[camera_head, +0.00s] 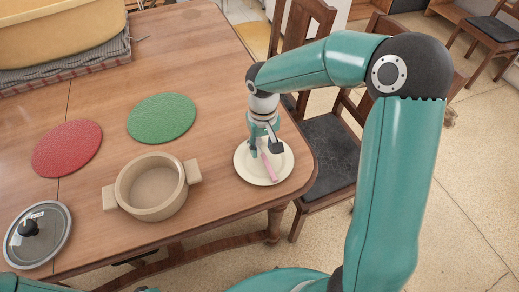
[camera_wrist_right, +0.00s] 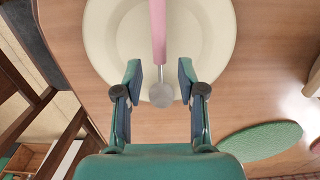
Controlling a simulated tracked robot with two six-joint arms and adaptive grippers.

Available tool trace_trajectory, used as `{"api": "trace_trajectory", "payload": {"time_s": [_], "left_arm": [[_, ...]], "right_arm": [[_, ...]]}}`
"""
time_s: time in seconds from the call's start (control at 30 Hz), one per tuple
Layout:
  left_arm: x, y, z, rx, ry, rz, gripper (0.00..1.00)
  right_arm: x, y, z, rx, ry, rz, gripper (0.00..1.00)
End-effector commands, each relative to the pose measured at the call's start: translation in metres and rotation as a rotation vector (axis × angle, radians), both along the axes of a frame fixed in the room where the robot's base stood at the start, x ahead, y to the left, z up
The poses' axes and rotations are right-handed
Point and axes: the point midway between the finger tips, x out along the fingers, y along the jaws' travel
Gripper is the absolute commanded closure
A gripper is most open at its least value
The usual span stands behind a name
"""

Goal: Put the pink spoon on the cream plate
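The pink spoon (camera_head: 269,168) appears to lie on the cream plate (camera_head: 243,172) near the table's right corner. In the right wrist view its pink handle (camera_wrist_right: 158,30) crosses the plate (camera_wrist_right: 110,35), and its grey bowl end lies near the plate's rim. My right gripper (camera_head: 262,151) is directly above the plate. In the right wrist view its two fingers (camera_wrist_right: 159,72) are spread apart, with the spoon between them and a gap on both sides. My left gripper is not in view.
A beige pot (camera_head: 150,210) stands left of the plate. A green mat (camera_head: 161,117), a red mat (camera_head: 67,148) and a glass lid (camera_head: 38,238) lie further left. A yellow basin (camera_head: 60,35) is at the back left. A chair (camera_head: 330,155) stands close to the table's right edge.

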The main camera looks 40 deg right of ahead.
Motion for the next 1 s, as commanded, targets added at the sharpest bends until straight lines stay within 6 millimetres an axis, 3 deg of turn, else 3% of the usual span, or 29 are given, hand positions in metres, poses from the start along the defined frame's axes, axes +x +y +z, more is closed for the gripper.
{"api": "trace_trajectory", "payload": {"time_s": [0.3, 0.5, 0.7, 1.0], "left_arm": [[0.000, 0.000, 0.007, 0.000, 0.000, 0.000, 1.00], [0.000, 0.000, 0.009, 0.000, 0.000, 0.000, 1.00], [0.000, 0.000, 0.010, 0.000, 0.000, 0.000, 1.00], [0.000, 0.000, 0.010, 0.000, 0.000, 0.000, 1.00]], "right_arm": [[0.002, 0.000, 0.066, 0.000, -0.007, 0.000, 0.60], [0.002, 0.000, 0.096, 0.000, -0.004, 0.001, 0.60], [0.001, 0.000, 0.106, 0.001, -0.001, 0.002, 0.60], [0.001, 0.000, 0.106, 0.001, -0.001, 0.001, 0.60]]}}
